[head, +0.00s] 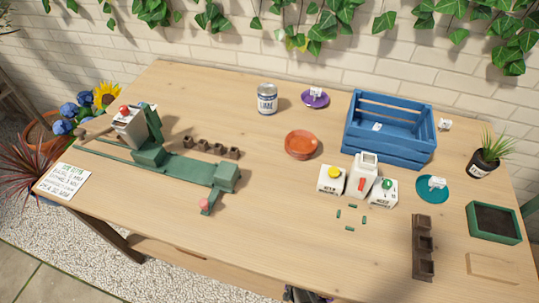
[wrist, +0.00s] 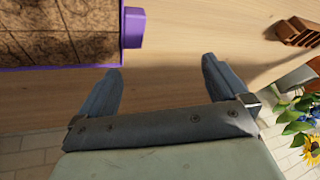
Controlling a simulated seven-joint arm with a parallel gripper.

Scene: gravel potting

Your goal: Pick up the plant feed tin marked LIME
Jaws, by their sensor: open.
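A silver cylindrical tin (head: 267,100) with a white and dark blue label stands upright at the back of the table in the head view; its lettering is too small to read surely. Two white boxy containers stand further right, one with a yellow knob (head: 331,181) and one with a green knob (head: 382,193). Their marks are also too small to read, so I cannot tell which is LIME. My gripper (wrist: 160,66) shows in the wrist view with its two fingers spread and nothing between them. I cannot make it out in the head view.
A white bottle (head: 363,175) stands between the boxy containers. A terracotta saucer (head: 287,144), purple saucer (head: 306,102) and blue crate (head: 352,127) are near the tin. A green balance-like device (head: 185,167) fills the left. A purple-edged tray (wrist: 132,27) shows beyond my fingers in the wrist view.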

